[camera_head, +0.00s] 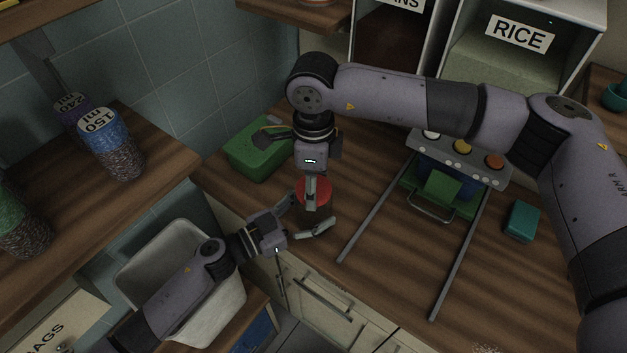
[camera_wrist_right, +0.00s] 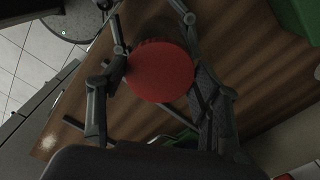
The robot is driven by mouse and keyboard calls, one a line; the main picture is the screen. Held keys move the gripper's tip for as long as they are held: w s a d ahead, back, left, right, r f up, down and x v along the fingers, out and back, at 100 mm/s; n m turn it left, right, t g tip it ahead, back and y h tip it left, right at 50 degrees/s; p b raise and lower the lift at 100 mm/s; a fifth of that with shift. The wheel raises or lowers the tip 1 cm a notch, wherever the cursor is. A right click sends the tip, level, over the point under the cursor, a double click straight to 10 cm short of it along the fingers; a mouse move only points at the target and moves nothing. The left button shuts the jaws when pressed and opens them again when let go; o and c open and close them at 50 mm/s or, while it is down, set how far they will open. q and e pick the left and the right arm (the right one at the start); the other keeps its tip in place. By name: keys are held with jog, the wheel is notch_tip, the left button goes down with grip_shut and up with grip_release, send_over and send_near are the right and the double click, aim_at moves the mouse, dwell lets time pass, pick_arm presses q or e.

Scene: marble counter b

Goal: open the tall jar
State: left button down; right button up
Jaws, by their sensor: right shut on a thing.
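The tall jar has a round red lid (camera_head: 322,190) and stands near the counter's front edge in the head view. Its body is mostly hidden under the lid and my grippers. My right gripper (camera_head: 312,196) comes down from above and is shut on the red lid. In the right wrist view the lid (camera_wrist_right: 160,71) sits between the two fingers of that gripper (camera_wrist_right: 160,85). My left gripper (camera_head: 308,215) comes in low from the left. Its fingers are spread, one on each side of the jar below the lid; I cannot tell whether they touch it.
A green box (camera_head: 258,150) lies left of the jar. To the right stands a device with coloured knobs (camera_head: 462,147) and two long rails (camera_head: 375,213). A teal box (camera_head: 522,222) lies farther right. A white bin (camera_head: 150,262) stands below the counter at left.

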jog(key=n, duration=0.9)
jog(key=shift+r, duration=0.2)
jog(key=shift+r, duration=0.95)
jog(key=shift+r, duration=2)
pick_arm(q)
jog(key=shift+c, duration=1.7)
grip_release()
